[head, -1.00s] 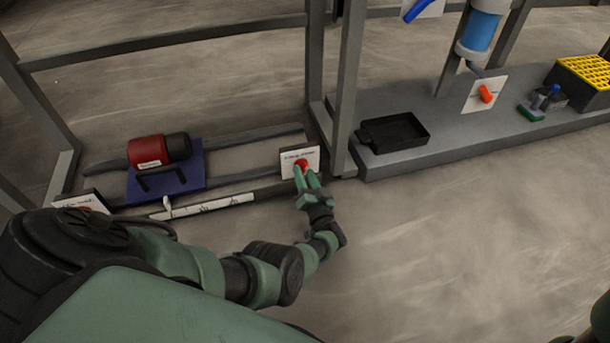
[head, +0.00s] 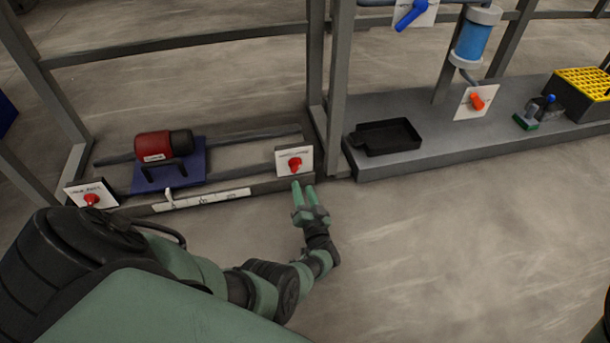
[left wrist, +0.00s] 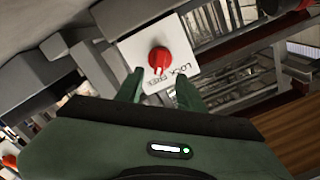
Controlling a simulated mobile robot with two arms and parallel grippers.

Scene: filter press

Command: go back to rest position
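My left gripper (head: 303,188) is just in front of and below a white panel (head: 283,166) with a red knob (head: 295,164). A gap shows between its fingers and the knob. In the left wrist view, the red knob (left wrist: 160,58) on its white panel (left wrist: 183,48) lies beyond the two green fingertips (left wrist: 157,88). The fingers are spread apart with nothing between them. My right gripper is not in view; only a small dark part of my body shows at the lower right edge of the head view.
A second red knob (head: 91,199) is at the left. A red motor (head: 154,146) sits on a blue base (head: 194,178). A black tray (head: 388,137), an orange-red valve handle (head: 477,101) and a yellow-topped crate (head: 585,82) are at the right. Open floor lies in front.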

